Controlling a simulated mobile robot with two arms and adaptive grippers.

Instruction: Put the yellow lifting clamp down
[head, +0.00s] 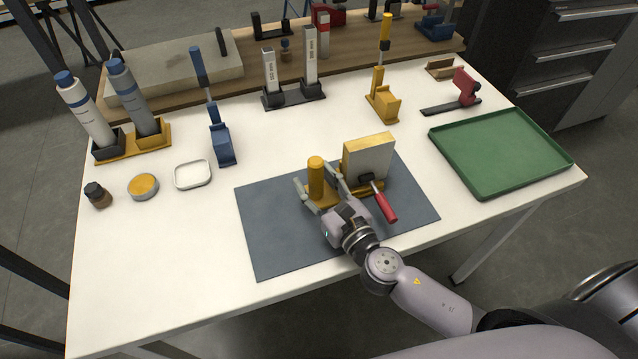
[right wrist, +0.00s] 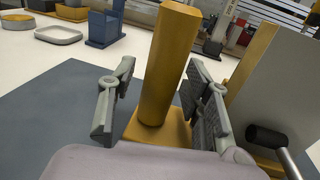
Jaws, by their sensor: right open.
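A thick yellow post (head: 316,180) stands upright on a yellow base on the grey-blue mat (head: 270,240). Beside it is a grey block with a yellow top (head: 368,160) and a red-handled lever (head: 384,205). I cannot tell whether post and block are one piece, the lifting clamp. My right gripper (head: 322,190) is open, its fingers on either side of the post; in the right wrist view the post (right wrist: 168,65) stands between them with a gap at the left finger. Another yellow tool with a tall handle (head: 382,105) stands at the back. My left gripper is out of view.
A green tray (head: 500,152) lies at the right. A blue tool (head: 220,145), a white dish (head: 193,174), a yellow-topped tin (head: 143,186) and bottles in a holder (head: 135,140) stand at the left. The mat's left part and the front left tabletop are clear.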

